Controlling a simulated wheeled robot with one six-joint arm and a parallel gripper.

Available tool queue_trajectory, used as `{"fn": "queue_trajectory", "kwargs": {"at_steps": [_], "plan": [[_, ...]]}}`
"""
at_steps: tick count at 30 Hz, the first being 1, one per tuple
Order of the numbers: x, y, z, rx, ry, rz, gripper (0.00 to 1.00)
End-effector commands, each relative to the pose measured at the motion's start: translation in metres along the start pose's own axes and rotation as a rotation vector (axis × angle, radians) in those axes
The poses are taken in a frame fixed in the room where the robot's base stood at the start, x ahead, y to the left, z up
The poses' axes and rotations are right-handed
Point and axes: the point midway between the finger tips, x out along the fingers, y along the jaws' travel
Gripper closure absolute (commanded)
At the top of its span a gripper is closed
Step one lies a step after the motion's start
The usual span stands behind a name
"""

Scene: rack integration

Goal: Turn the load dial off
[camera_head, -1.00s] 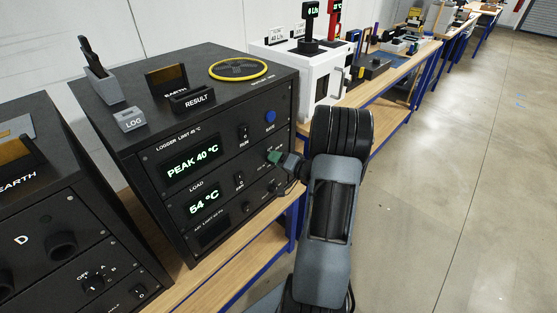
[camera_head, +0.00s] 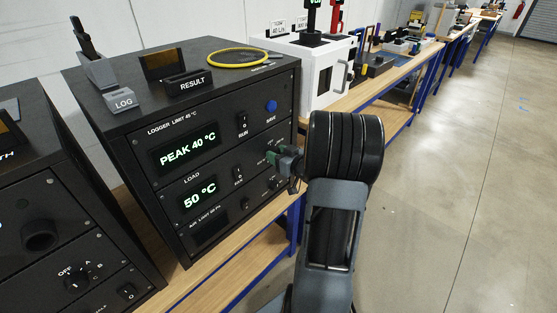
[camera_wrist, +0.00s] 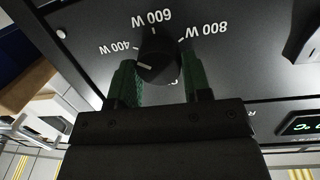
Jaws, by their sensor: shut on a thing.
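The load dial (camera_wrist: 158,52) is a round black knob on the rack's front panel, in the middle of the wrist view. Labels 400 W, 600 W and 800 W show around it. In the head view my gripper (camera_head: 279,160) is at the right side of the load panel, hiding the dial. The load display (camera_head: 199,194) reads 50 °C.
The logger display (camera_head: 187,153) above reads PEAK 40 °C. A RUN switch (camera_head: 242,122) and a blue SAVE button (camera_head: 271,106) sit above my gripper. Another black unit (camera_head: 60,230) stands at left, a white cabinet (camera_head: 318,75) behind. Open floor lies to the right.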

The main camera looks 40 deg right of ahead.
Motion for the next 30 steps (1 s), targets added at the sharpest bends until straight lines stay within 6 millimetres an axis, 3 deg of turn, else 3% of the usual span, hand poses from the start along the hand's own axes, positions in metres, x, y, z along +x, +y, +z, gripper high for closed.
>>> {"fn": "queue_trajectory", "kwargs": {"at_steps": [30], "plan": [[0.0015, -0.0034, 0.0119, -0.955, 0.069, 0.137, 0.79]]}}
